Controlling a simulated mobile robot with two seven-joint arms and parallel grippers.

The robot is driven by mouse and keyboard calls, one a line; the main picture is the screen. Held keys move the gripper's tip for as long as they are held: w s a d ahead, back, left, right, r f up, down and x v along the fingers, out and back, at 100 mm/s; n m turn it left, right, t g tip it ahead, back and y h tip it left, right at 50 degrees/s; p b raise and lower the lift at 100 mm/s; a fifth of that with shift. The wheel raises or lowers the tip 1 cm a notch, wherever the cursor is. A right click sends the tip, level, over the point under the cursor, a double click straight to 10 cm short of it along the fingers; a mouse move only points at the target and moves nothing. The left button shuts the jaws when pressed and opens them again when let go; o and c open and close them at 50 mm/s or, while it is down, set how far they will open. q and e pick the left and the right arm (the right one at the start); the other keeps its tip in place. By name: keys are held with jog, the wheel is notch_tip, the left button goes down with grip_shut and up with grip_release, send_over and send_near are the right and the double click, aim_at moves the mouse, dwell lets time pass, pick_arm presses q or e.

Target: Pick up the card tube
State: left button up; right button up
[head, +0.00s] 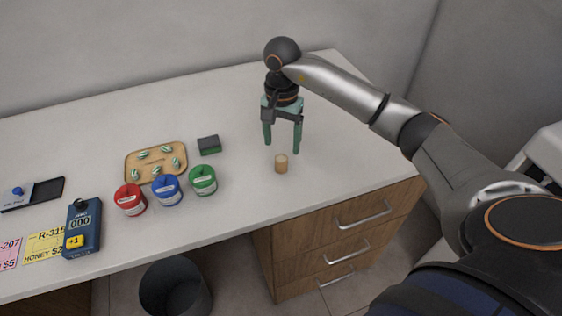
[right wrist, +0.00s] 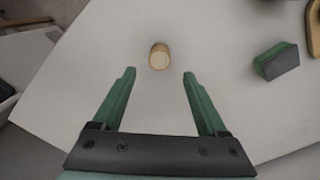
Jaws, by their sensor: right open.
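The card tube (head: 281,163) is a small tan cylinder standing upright on the white counter, near its right end. It also shows in the right wrist view (right wrist: 159,56), just beyond the fingertips and roughly centred between their lines. My right gripper (head: 282,147) has two green fingers pointing down. It is open and empty, above and slightly behind the tube, not touching it. The same fingers show apart in the right wrist view (right wrist: 160,73). My left gripper is not in view.
A green and dark grey block (head: 209,145) lies left of the tube. Red (head: 130,199), blue (head: 167,190) and green (head: 203,180) pots stand further left, by a wooden tray (head: 131,173). The counter's front edge is close to the tube. A bin (head: 175,290) stands below.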

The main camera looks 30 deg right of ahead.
aim_at(281, 158)
jog(key=shift+s+a+f+p, duration=0.15)
jog(key=shift+f+p, duration=0.15)
jog(key=shift+f, duration=1.15)
jog(key=shift+s+a+f+p, duration=0.15)
jog(key=shift+f+p, duration=0.15)
jog(key=shift+f, duration=1.15)
jog(key=shift+c, duration=0.4)
grip_shut()
